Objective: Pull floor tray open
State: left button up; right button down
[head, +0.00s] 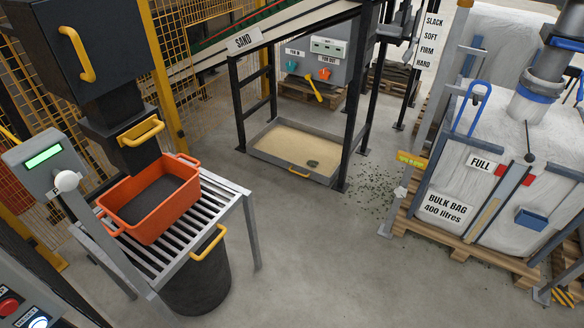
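The floor tray (262,156) is a shallow grey metal tray on the concrete floor under a black frame, in the upper middle of the head view. Neither of my grippers shows in the head view.
An orange crate (148,232) with dark contents sits on a roller table (240,190) at left. A black bin (197,285) stands beneath. A bulk bag (450,235) on a pallet stands right. Dark crumbs (372,195) lie right of the tray. The floor (310,240) before it is clear.

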aim_at(285, 144)
jog(key=i+l+u, duration=0.2)
jog(key=i+l, duration=0.2)
jog(key=l, duration=0.2)
jog(key=i+l+u, duration=0.1)
jog(key=l, duration=0.25)
jog(key=i+l+u, duration=0.1)
jog(key=i+l, duration=0.45)
jog(key=l, duration=0.15)
jog(key=i+l+u, duration=0.15)
jog(key=i+l, duration=0.15)
jog(key=l, duration=0.1)
